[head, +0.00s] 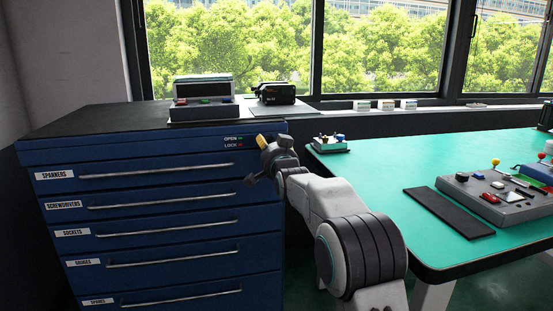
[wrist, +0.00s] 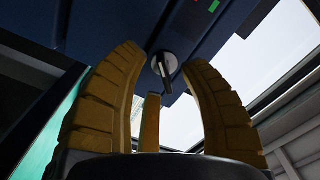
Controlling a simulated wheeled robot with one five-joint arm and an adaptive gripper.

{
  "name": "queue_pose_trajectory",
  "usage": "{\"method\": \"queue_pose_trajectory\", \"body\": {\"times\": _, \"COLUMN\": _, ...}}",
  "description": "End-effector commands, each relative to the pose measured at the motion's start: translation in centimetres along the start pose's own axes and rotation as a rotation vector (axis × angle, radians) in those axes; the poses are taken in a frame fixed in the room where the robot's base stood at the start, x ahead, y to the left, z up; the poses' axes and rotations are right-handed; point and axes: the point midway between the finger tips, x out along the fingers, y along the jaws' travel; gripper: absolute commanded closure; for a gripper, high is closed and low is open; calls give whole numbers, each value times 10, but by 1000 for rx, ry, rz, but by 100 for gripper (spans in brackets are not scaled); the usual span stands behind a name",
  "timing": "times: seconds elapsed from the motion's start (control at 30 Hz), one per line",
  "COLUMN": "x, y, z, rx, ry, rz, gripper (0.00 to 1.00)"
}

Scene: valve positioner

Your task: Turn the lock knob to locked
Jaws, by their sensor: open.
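The lock knob (wrist: 165,68) shows in the wrist view as a silver disc with a dark bar across it, on the dark blue cabinet face. Its bar runs from the disc toward the picture's bottom, slightly right. My gripper (wrist: 162,58) is open, its curved yellow fingers on either side of the knob with gaps, and a third yellow finger below it. I cannot tell how far the fingertips are from the panel. In the head view my gripper (head: 262,141) is at the cabinet's upper right corner and hides the knob. OPEN and LOCK labels (head: 231,142) are just left of it.
The blue cabinet (head: 155,158) has several labelled drawers with protruding bar handles. A grey device (head: 203,100) stands on its top. A green table (head: 380,165) to the right holds a control box (head: 490,195), a black mat (head: 448,212) and a small tray (head: 331,145).

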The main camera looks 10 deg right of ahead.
Motion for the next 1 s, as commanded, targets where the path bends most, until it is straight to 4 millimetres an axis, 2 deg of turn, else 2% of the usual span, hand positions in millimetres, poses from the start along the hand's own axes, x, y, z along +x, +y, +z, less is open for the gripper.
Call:
{"method": "queue_pose_trajectory", "body": {"times": 0.6, "x": -77, "y": 0, "z": 0, "rx": 0, "ry": 0, "rz": 0, "gripper": 60}}
{"method": "queue_pose_trajectory", "body": {"times": 0.8, "x": -91, "y": 0, "z": 0, "rx": 0, "ry": 0, "rz": -1, "gripper": 60}}
{"method": "queue_pose_trajectory", "body": {"times": 1.0, "x": -96, "y": 0, "z": 1, "rx": 0, "ry": -1, "rz": 0, "gripper": 60}}
